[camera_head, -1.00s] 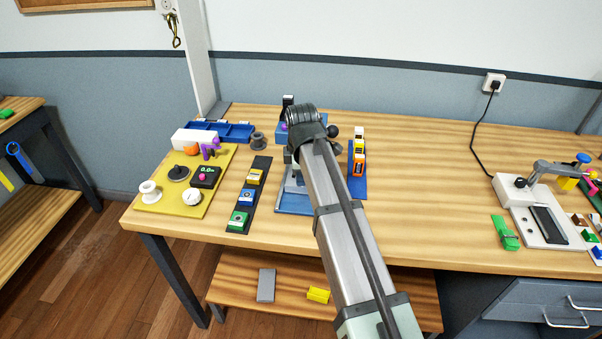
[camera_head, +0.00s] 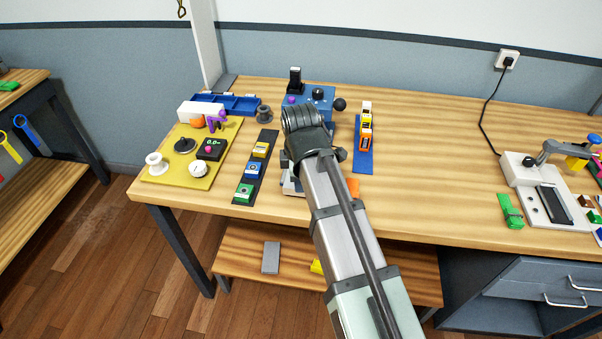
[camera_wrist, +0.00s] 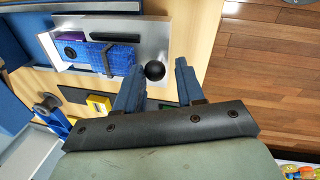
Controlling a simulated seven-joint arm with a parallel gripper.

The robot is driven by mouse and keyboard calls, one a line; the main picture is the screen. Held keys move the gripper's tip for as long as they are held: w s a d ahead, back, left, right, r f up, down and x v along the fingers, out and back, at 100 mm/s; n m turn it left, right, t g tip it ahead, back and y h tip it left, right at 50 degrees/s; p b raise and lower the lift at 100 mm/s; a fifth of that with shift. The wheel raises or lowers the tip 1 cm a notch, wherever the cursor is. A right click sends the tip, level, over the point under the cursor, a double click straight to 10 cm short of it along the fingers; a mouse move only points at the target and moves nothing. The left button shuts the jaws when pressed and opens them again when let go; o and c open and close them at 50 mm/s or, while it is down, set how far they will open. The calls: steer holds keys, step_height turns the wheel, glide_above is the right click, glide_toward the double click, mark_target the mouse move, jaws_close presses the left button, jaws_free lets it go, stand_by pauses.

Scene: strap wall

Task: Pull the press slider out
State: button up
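The press (camera_head: 322,98) is a blue machine with dark knobs at the back of the bench, partly behind my arm. In the wrist view a silver plate (camera_wrist: 165,28) carries a blue textured block (camera_wrist: 85,54) with a dark band across it. A black ball knob (camera_wrist: 154,71) sits at the plate's near end; this looks like the slider and its handle. My gripper (camera_wrist: 158,78) is open, one finger on each side of the knob. I cannot tell whether the fingers touch it. In the head view my arm hides the gripper and most of the slider.
A yellow board (camera_head: 180,177) with dials and a dark strip (camera_head: 265,145) of coloured blocks lie left of my arm. A blue strip (camera_head: 363,156) with coloured blocks lies right. A white device (camera_head: 520,168) stands farther right.

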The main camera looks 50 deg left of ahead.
steer(key=shift+r, duration=0.5)
step_height(320, 180, up, 13)
steer(key=s+d, duration=0.1)
steer(key=d, duration=0.1)
steer(key=shift+s+f, duration=0.2)
steer(key=shift+d, duration=0.1)
stand_by(0.5)
